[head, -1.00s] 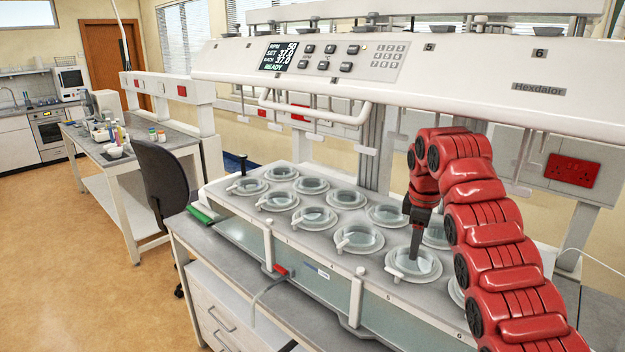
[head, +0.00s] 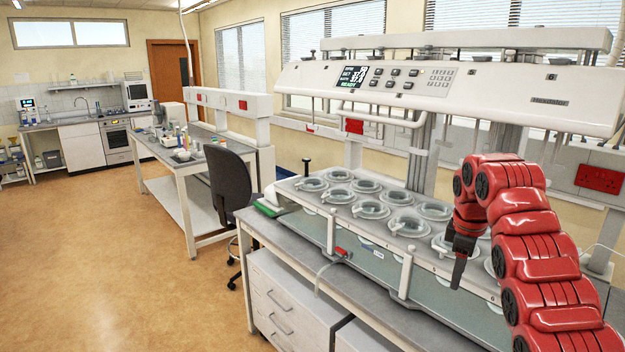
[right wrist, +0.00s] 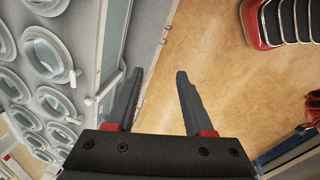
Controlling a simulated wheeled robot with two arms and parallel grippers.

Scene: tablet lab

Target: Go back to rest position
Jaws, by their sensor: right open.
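My right gripper (head: 459,272) is at the end of the red arm at the right of the head view. It points down in front of the vessels at the front edge of the dissolution bath (head: 375,262). In the right wrist view its two dark fingers (right wrist: 155,88) stand apart, with nothing between them but the floor and the bench edge beyond. My left gripper does not show.
The bath's round lidded vessels (head: 408,224) stand in rows, under the white instrument head (head: 500,92). A drawer bench (head: 285,305) carries it. A dark chair (head: 231,185) and a side table (head: 205,158) stand to the left. The floor (head: 120,260) at the left is clear.

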